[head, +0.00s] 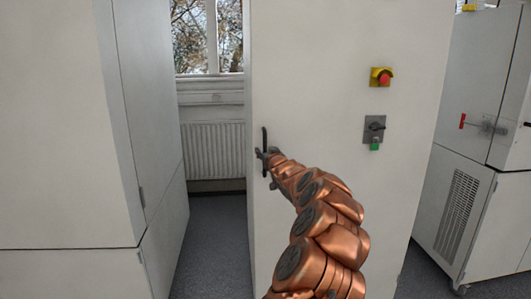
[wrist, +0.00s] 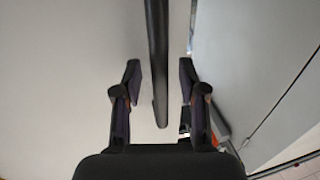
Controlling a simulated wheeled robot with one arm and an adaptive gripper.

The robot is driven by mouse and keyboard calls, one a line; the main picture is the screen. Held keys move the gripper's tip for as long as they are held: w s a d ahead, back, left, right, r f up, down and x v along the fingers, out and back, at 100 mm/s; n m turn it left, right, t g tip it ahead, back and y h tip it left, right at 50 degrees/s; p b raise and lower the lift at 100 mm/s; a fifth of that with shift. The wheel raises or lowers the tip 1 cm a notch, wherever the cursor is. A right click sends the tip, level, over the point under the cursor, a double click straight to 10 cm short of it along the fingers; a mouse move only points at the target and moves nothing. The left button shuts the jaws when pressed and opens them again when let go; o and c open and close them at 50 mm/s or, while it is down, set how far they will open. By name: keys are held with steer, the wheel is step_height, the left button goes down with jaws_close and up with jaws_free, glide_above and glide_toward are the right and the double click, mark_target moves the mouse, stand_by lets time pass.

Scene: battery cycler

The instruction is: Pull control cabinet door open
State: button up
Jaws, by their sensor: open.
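The control cabinet door (head: 330,75) is a tall white panel in the middle of the head view, and it looks shut. Its black vertical bar handle (head: 264,138) is near the left edge of the door. My gripper (head: 263,156) is at the lower part of the handle. In the wrist view the handle (wrist: 157,60) runs down between the two fingers of my gripper (wrist: 160,82). The fingers are open, with a gap visible on both sides of the bar. The handle's lower end shows between them.
A yellow and red emergency stop (head: 381,77) and a grey switch box (head: 375,129) are on the door's right side. A white cabinet (head: 60,130) stands at left, another unit (head: 470,170) at right. A narrow floor gap (head: 215,235) lies left of the door.

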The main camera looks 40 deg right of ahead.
jaws_close()
steer(key=shift+s, duration=0.15)
stand_by(0.5)
